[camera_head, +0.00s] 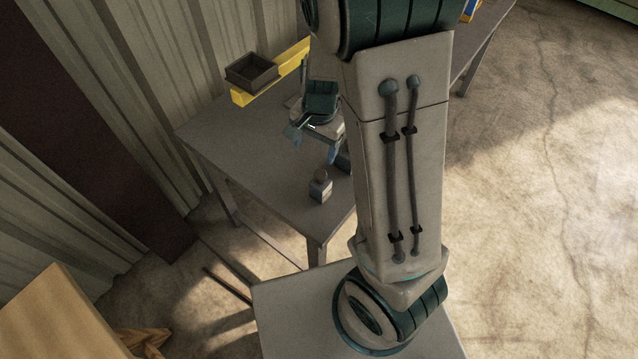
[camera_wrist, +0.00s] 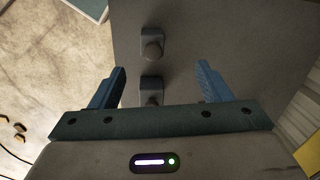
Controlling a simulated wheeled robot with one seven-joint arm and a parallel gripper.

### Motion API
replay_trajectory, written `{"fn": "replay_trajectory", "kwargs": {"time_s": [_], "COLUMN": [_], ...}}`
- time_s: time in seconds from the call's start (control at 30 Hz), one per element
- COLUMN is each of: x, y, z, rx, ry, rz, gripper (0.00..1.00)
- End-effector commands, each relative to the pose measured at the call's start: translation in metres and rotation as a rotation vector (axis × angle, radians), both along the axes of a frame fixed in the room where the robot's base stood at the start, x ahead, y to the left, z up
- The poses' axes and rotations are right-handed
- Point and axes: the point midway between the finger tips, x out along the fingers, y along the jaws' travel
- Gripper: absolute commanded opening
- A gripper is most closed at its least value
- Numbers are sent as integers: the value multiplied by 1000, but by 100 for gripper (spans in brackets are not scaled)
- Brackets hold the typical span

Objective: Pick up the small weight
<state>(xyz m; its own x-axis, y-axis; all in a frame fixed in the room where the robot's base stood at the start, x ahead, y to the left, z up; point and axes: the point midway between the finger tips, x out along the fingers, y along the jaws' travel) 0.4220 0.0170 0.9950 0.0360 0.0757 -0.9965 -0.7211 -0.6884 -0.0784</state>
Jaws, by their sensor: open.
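A small grey weight with a rounded knob (camera_head: 320,187) stands upright near the front edge of the grey table. In the wrist view two similar dark grey weights show: one farther up the picture (camera_wrist: 152,45), and one lower (camera_wrist: 152,88), its lower part hidden by my gripper body. I cannot tell which is the smaller. My gripper (camera_head: 311,143) is over the table, above and behind the weight in the head view. Its blue fingers (camera_wrist: 162,68) are spread wide with nothing held. The lower weight appears between them in the picture.
A dark open box (camera_head: 252,72) sits beside a yellow bar (camera_head: 290,65) at the table's back left. The grey table (camera_head: 230,130) is otherwise largely clear. A corrugated wall runs behind it. A wooden piece (camera_head: 60,310) stands at the lower left. My arm hides part of the table.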

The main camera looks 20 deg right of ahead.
Motion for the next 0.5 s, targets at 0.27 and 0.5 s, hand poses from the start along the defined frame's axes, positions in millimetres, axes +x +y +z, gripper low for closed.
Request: {"fn": "replay_trajectory", "kwargs": {"time_s": [0.27, 0.5], "x": [10, 10], "y": [-9, -11], "z": [-47, -84], "rx": [-69, -76], "ry": [42, 48], "rz": [-126, -141], "gripper": [71, 71]}}
